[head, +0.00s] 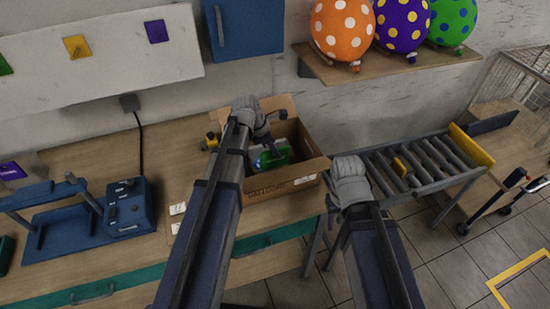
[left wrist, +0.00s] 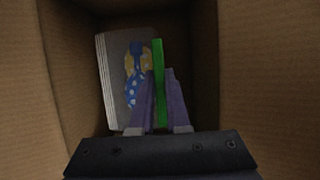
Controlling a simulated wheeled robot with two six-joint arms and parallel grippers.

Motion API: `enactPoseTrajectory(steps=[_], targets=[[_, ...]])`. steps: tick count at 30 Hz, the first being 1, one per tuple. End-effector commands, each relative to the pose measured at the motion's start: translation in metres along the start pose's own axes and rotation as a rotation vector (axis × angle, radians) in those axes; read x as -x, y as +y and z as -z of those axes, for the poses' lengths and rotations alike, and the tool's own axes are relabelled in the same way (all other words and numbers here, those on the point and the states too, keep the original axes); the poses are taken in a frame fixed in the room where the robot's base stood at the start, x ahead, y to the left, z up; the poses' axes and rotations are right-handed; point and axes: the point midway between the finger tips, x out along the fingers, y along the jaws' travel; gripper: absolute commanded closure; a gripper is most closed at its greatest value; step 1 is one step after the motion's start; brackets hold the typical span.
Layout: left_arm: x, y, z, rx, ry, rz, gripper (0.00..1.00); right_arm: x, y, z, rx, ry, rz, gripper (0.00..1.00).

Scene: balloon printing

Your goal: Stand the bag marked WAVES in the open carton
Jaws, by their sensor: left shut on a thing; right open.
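The open carton (head: 308,165) stands on the table with its flaps up. My left gripper (head: 268,142) reaches down into it. In the left wrist view its purple fingers (left wrist: 161,110) are shut on a thin green bag (left wrist: 159,72), seen edge-on and upright inside the carton. The green bag also shows in the head view (head: 281,153); no WAVES mark can be read. A pale pack (left wrist: 113,62) with a blue dotted balloon picture is beside the green bag in the carton. My right arm is at the carton's right; its fingers are hidden.
A blue machine (head: 128,208) stands on the table at left. A roller conveyor (head: 415,165) runs to the right of the carton. Balloons (head: 342,28) sit on a wall shelf above. Small white cards (head: 177,208) lie left of the carton.

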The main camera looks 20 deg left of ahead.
Motion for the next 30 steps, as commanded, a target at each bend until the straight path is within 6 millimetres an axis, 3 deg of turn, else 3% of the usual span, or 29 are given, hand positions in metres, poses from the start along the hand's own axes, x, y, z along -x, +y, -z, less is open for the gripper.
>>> enactPoseTrajectory(steps=[1,3,17,18,24,30], targets=[[-0.0125,0.0000,0.0052,0.000,0.000,0.000,1.00,-0.0135,-0.0013,0.0008,0.000,0.000,0.000,0.50],[-0.0181,0.0000,0.0075,0.000,0.000,0.000,1.00,-0.0195,-0.0019,0.0012,-0.001,0.000,0.000,0.50],[-0.0217,0.0000,0.0090,0.000,0.000,0.000,1.00,-0.0233,-0.0022,0.0014,-0.001,0.000,0.000,0.50],[-0.0198,0.0000,0.0082,0.000,0.000,0.000,0.81,-0.0213,-0.0020,0.0013,-0.001,0.000,0.000,0.50],[-0.0197,0.0000,0.0081,0.000,0.000,0.000,0.59,-0.0212,-0.0020,0.0013,-0.001,0.000,0.000,0.50],[-0.0197,0.0000,0.0082,0.000,0.000,0.000,0.56,-0.0212,-0.0020,0.0013,-0.001,0.000,0.000,0.50]])
